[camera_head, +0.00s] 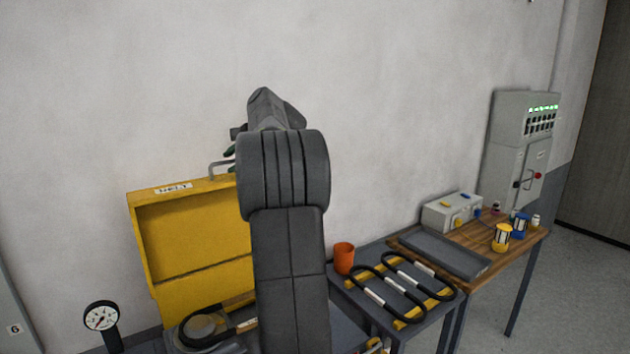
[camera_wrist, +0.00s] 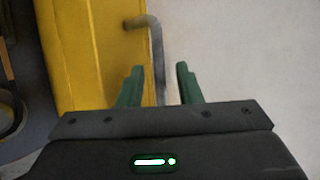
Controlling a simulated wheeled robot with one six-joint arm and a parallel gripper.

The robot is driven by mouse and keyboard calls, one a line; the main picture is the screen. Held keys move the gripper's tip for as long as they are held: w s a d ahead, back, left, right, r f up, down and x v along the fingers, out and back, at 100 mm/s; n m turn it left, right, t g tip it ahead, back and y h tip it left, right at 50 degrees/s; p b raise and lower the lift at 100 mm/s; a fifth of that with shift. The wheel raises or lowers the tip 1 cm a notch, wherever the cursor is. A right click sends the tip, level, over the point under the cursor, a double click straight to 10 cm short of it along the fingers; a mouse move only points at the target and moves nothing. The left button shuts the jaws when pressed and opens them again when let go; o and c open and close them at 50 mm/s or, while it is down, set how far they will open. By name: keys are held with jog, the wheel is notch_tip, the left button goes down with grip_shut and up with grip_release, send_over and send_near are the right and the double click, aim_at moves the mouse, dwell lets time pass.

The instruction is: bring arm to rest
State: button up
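My arm rises through the middle of the head view, with its end raised in front of the wall and beside the open yellow case (camera_head: 190,228). My gripper is mostly hidden behind my arm in the head view. In the wrist view my gripper (camera_wrist: 158,85) shows two green fingers standing apart with nothing held between them. A grey bent handle (camera_wrist: 155,45) on the yellow case (camera_wrist: 85,50) shows beyond the fingers. I cannot tell how far the handle is from the fingertips.
A dial gauge (camera_head: 101,317) stands at left. An orange cup (camera_head: 344,258) and black loops (camera_head: 388,294) are on the middle table. Wall above is clear.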

jog(key=shift+x, duration=0.75)
jog(key=b+v, duration=0.3)
jog(key=v, duration=1)
jog(key=p+x, duration=0.3)
jog(key=x, duration=0.9)
jog(key=shift+a, duration=0.2)
jog(key=shift+w+a+f, duration=0.15)
jog(key=shift+f, duration=0.2)
jog(key=shift+s+f, duration=0.1)
jog(key=shift+s, duration=0.1)
jog(key=shift+s+d, duration=0.4)
jog(key=shift+s, duration=0.05)
